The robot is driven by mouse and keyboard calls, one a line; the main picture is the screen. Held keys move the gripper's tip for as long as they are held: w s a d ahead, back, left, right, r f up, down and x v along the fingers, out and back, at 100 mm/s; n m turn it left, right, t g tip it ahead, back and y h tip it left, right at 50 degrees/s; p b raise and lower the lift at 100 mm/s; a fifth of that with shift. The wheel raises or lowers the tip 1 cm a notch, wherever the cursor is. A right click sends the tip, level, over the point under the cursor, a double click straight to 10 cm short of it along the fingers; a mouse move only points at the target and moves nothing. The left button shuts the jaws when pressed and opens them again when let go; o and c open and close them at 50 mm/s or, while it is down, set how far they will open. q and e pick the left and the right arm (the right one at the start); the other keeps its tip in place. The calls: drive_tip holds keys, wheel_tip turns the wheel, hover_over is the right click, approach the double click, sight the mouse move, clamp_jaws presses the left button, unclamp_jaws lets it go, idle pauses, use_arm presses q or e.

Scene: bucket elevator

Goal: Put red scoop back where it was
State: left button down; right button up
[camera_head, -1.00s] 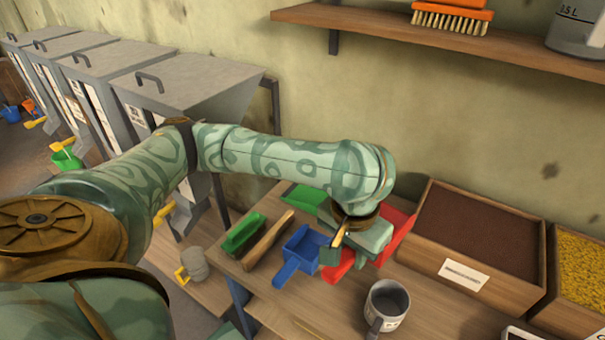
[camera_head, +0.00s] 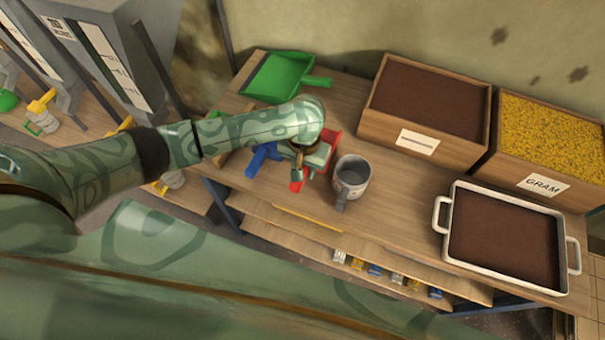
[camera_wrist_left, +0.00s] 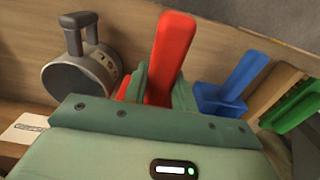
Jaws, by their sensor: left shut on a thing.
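The red scoop (camera_head: 333,139) is at the worktable's left part, partly hidden under my left gripper (camera_head: 302,170). In the left wrist view its red handle (camera_wrist_left: 172,48) stands up between the two green fingers, and my left gripper (camera_wrist_left: 160,88) is shut on it. I cannot tell whether the scoop touches the tabletop. A blue scoop (camera_head: 262,156) lies just left of it, partly covered by my arm; it also shows in the left wrist view (camera_wrist_left: 232,88). My right gripper is not in view.
A grey mug (camera_head: 352,180) stands close on the right. A green dustpan (camera_head: 278,78) lies behind my left arm. Soil box (camera_head: 425,140), yellow grain box (camera_head: 545,185) and white-handled tray (camera_head: 445,240) fill the right side.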

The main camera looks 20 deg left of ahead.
use_arm(q)
drive_tip(key=shift+w+a+f+b, duration=0.25)
drive_tip(key=shift+w+f, duration=0.15)
drive_tip(key=shift+f, duration=0.15)
drive_tip(key=shift+w+a+f+b, duration=0.25)
drive_tip(key=shift+w+f, duration=0.1)
drive_tip(key=shift+f, duration=0.2)
wheel_tip(320, 180, down, 4)
drive_tip(key=shift+w+a+r+b, duration=0.15)
drive_tip(key=shift+r+b, duration=0.1)
drive_tip(key=shift+b, duration=0.65)
drive_tip(key=shift+r, duration=0.15)
drive_tip(key=c, duration=1.1)
unclamp_jaws()
wheel_tip(320, 180, up, 12)
drive_tip(key=p, duration=0.6)
